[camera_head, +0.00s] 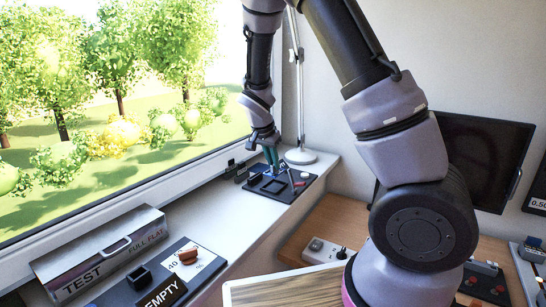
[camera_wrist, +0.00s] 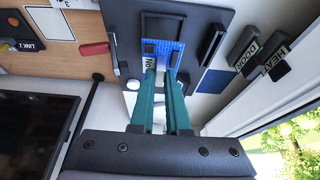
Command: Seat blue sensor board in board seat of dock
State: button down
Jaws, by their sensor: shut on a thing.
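The blue sensor board (camera_wrist: 165,47) is at the tips of my gripper (camera_wrist: 161,72) in the wrist view. My gripper's two teal fingers are shut on it. The dark dock (camera_wrist: 124,18) lies just beyond the board, with a black framed recess (camera_wrist: 161,26) that looks like the board seat. The board overlaps the near edge of this recess in the picture; I cannot tell whether it touches. In the head view my gripper (camera_head: 271,157) points down over the back of the dock (camera_head: 258,191) on the white ledge. The board is too small to make out clearly there.
A red piece (camera_wrist: 94,48) lies beside the dock. Blocks labelled DOOR (camera_wrist: 243,54) and HEAT (camera_wrist: 272,65) stand on its other side. In the head view, a lamp base (camera_head: 301,156) stands behind the dock and a TEST case (camera_head: 101,254) lies along the window. The ledge between is clear.

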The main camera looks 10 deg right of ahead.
aim_at(272, 172)
jog(key=shift+f, duration=1.75)
jog(key=shift+f, duration=0.95)
jog(key=c, duration=0.8)
grip_release()
jog(key=v, duration=1)
jog(key=shift+s+a+r, duration=0.1)
jog(key=shift+s+r, duration=0.05)
jog(key=shift+r, duration=0.25)
